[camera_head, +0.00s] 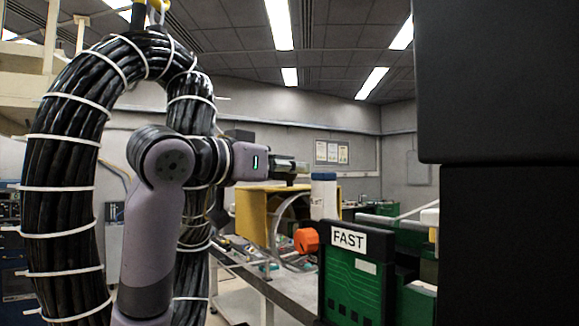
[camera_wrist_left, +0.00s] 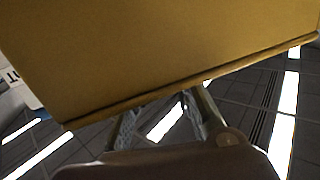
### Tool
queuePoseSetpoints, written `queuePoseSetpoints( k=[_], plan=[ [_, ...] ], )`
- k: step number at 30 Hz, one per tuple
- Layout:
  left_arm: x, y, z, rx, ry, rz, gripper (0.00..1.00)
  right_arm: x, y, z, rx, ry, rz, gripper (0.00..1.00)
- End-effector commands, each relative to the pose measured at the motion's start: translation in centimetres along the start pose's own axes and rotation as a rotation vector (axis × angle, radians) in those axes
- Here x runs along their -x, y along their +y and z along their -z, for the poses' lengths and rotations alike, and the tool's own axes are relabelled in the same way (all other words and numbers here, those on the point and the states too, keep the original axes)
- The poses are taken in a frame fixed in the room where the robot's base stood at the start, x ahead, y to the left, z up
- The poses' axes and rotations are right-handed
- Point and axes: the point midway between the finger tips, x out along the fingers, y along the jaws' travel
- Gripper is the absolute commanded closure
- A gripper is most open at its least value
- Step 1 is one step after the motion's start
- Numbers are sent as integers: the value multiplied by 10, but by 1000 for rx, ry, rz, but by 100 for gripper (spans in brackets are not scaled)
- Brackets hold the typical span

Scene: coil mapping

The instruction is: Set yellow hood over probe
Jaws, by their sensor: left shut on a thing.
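The yellow hood (camera_head: 251,212) is a box-like cover with an open side, seen in the head view above the grey bench. Its flat yellow wall (camera_wrist_left: 150,50) fills the upper part of the left wrist view. My left gripper (camera_head: 290,166) is at the hood's top edge, shut on it; the fingers (camera_wrist_left: 165,118) meet its edge in the wrist view. My right gripper is not in view.
A green unit labelled FAST (camera_head: 352,285) with an orange knob (camera_head: 306,240) stands in front at the right. More green equipment (camera_head: 400,240) is behind it. A thick black cable loop (camera_head: 62,200) hangs at the left. Dark shapes block the far right.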

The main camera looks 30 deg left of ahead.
Motion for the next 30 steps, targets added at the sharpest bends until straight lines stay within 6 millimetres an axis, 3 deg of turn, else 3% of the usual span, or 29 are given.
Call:
queuePoseSetpoints(
  k=[29,30],
  plan=[
    [2,-2,-2,1,0,0,100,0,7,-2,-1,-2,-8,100],
    [2,-2,-2,1,0,0,78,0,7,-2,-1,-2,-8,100]
  ],
)
